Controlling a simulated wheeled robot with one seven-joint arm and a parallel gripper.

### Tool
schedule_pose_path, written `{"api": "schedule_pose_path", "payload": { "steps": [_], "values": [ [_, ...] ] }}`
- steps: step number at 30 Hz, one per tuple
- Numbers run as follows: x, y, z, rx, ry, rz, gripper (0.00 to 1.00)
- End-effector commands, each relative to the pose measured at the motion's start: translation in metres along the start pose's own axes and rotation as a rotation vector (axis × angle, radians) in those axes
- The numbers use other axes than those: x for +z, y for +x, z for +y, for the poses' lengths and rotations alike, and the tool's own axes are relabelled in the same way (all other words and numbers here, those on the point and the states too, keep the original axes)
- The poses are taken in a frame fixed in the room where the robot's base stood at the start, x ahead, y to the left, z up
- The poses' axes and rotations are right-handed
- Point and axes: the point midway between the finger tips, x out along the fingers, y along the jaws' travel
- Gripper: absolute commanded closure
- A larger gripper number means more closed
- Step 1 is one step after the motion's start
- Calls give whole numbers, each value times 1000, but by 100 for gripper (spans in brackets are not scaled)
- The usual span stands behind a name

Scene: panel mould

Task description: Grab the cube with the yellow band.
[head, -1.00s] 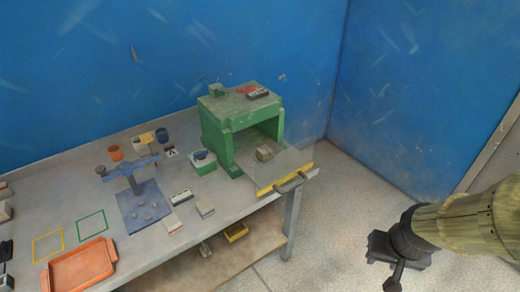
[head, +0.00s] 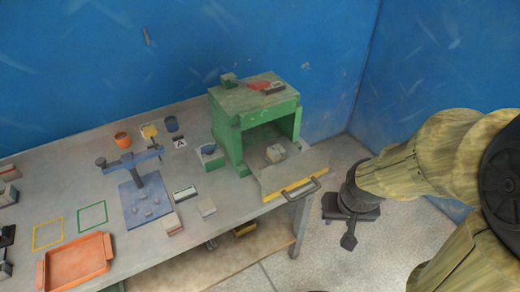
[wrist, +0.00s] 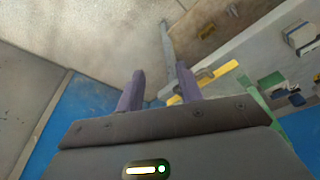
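A small grey-beige cube (head: 275,153) sits at the mouth of the green box (head: 226,150) on the table, in the head view. It is too small there to make out a yellow band for sure. My gripper (head: 346,228) hangs in the air to the right of the table, beyond the box's lowered flap and apart from the cube. In the wrist view my gripper (wrist: 160,78) has its two purple fingers spread, with nothing between them. I cannot make out the cube in the wrist view.
The box's flap (head: 312,163) lies open, with a yellow front edge and a handle (head: 302,188) sticking out. A blue press (head: 135,175), an orange tray (head: 75,262) and small blocks stand to the left. Blue walls close off the back and right.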

Motion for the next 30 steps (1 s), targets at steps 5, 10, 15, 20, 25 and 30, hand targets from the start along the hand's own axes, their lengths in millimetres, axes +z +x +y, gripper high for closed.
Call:
{"api": "schedule_pose_path", "payload": {
  "steps": [5, 10, 15, 20, 25, 30],
  "values": [
    [0, 0, 0, 0, 0, 0, 64],
    [0, 0, 0, 0, 0, 0, 64],
    [-1, -4, 0, 0, 0, 0, 38],
    [-7, -28, 0, 0, 0, 1, 18],
    [-17, -72, 0, 0, 0, 0, 18],
    [-27, -115, 0, 0, 0, 0, 18]
  ]
}}
